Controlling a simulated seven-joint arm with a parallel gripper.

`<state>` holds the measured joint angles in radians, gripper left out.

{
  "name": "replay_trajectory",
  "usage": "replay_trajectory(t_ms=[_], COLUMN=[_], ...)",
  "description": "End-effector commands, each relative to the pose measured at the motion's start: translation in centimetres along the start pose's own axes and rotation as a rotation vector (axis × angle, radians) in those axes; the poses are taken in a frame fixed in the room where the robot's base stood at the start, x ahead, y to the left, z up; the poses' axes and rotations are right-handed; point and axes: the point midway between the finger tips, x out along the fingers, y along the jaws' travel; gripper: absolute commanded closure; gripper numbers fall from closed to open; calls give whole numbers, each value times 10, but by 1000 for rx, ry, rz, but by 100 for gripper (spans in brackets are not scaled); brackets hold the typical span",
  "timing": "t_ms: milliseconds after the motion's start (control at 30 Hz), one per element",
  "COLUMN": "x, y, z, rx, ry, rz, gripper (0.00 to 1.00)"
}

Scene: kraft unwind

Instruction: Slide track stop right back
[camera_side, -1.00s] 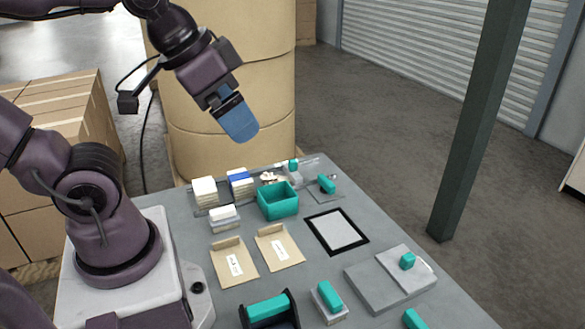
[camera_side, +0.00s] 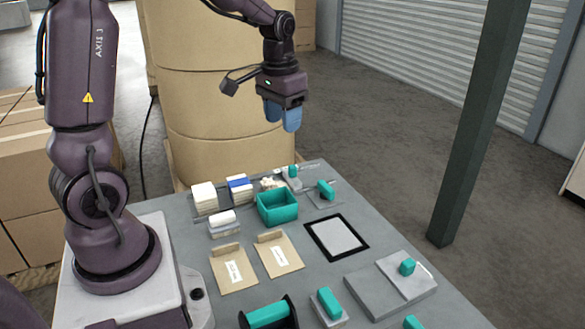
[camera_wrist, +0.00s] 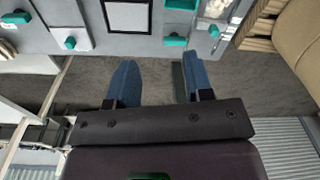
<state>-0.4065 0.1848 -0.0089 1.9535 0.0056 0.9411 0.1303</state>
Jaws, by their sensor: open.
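The track stop appears to be the small grey block with a teal grip (camera_side: 293,172) at the back edge of the table, on a thin pale track (camera_side: 308,167). In the wrist view its teal grip (camera_wrist: 214,31) shows near the table edge, at upper right. My gripper (camera_side: 282,118), with two blue fingers, hangs in the air above and beyond the table's back edge, well apart from the stop. In the wrist view my gripper (camera_wrist: 160,62) is open and empty, with floor between its fingers.
Near the stop are another teal handle (camera_side: 326,188) on a small plate, a teal open box (camera_side: 278,206) and stacked white and blue pieces (camera_side: 239,187). A black-framed pad (camera_side: 337,235) lies nearer. A large brown roll (camera_side: 215,100) stands behind; a dark post (camera_side: 478,125) rises at right.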

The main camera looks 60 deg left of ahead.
Motion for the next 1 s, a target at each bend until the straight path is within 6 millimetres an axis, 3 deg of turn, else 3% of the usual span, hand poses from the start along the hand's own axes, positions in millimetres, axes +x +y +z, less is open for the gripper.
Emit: replay_trajectory(t_ms=[100,300,433,500,600,733,867,1000], x=[38,104,132,131,115,121,136,164], y=[-35,-93,-119,-125,-130,-129,-128,-128], z=[-34,-77,-99,-113,-129,-125,-124,-122], rx=[-8,32,97,148,219,266,267,266], ry=[-63,-119,-115,-92,-50,-62,-63,-64], rz=[9,32,38,31,13,20,21,22], gripper=[53,53,53,53,53,53,53,53])
